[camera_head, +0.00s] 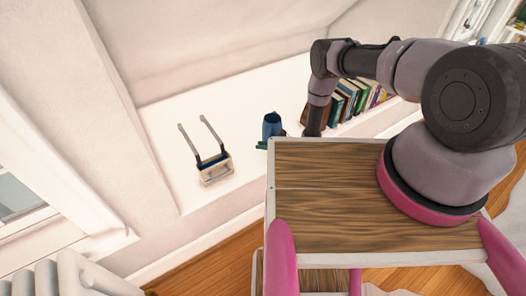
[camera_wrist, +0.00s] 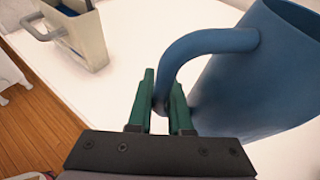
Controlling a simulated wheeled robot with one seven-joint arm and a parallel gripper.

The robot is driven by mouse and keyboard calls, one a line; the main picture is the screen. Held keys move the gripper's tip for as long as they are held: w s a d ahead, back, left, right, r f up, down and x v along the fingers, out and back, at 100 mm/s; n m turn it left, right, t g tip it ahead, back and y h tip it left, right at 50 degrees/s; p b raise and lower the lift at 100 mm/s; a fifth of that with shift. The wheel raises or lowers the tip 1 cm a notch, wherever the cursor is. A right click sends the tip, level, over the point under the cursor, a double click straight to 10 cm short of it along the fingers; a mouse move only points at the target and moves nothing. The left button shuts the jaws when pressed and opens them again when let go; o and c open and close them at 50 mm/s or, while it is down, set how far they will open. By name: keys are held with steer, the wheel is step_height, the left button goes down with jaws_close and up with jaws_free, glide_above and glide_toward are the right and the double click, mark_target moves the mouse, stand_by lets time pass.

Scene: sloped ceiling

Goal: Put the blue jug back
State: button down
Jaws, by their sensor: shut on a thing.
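The blue jug (camera_head: 272,122) is at the white ledge (camera_head: 165,125), close to the wooden top in the head view. It fills the right side of the wrist view (camera_wrist: 250,85), with its mouth to the upper right and its handle to the left. My gripper (camera_wrist: 162,105) has its green fingers shut on the lower part of the jug's handle. In the head view my gripper (camera_head: 263,146) shows only as a bit of green below the jug. I cannot tell whether the jug touches the ledge.
A cream caddy (camera_head: 216,172) with two long upright arms stands on the ledge left of the jug, and also shows in the wrist view (camera_wrist: 85,40). Several books (camera_head: 355,98) stand to the right. The ledge between caddy and jug is clear. A radiator (camera_head: 70,275) is lower left.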

steer(key=shift+f, duration=1.85)
steer(key=c, duration=0.8)
jaws_free()
steer(key=shift+f, duration=0.1)
steer(key=shift+c, duration=0.2)
steer(key=shift+d, duration=0.1)
steer(key=v, duration=1.2)
